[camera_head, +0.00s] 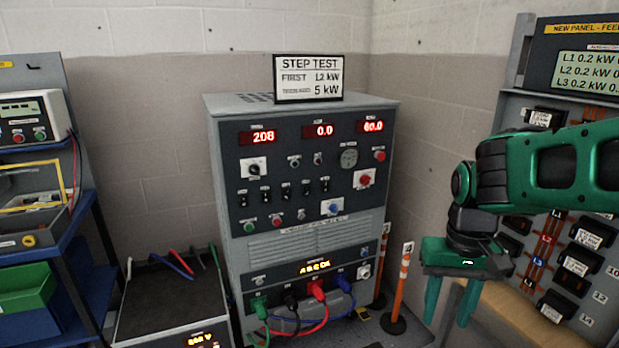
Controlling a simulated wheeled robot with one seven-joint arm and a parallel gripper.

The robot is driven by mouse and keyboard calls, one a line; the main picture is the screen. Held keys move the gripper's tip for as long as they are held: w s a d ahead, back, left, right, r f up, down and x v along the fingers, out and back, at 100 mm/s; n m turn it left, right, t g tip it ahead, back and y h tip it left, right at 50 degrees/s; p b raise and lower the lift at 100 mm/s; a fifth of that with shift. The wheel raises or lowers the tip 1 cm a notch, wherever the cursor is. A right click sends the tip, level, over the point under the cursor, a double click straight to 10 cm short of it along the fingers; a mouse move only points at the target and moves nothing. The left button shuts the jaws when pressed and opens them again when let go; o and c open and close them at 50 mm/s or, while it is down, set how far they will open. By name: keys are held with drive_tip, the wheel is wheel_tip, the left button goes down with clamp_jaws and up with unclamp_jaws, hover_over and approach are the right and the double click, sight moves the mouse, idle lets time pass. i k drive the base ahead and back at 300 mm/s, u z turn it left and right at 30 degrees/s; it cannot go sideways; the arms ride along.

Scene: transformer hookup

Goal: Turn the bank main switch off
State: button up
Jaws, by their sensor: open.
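A grey load bank cabinet (290,238) stands against the back wall, with a dark control panel on its front. A black rotary knob on a white plate (254,168) is at the panel's upper left. A row of black toggle switches (285,191) runs below it. A blue control on a white plate (332,207) is at the lower right, and a red one (364,180) is above it. Labels are too small to read, so I cannot tell which is the bank main switch. My gripper (449,318) is open and empty, right of the cabinet, pointing down, touching no control.
Red displays (318,131) read 208, 0.0 and about 60.0. Coloured leads (318,290) plug into the cabinet's bottom. An orange post (400,285) stands at its right. A breaker panel (540,235) is at right, partly behind my arm. A blue shelf (85,225) is at left.

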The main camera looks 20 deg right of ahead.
sight(365, 180)
drive_tip(key=u, duration=0.55)
drive_tip(key=k, duration=0.9)
drive_tip(key=z, duration=0.65)
drive_tip(key=i, duration=1)
drive_tip(key=u, duration=0.05)
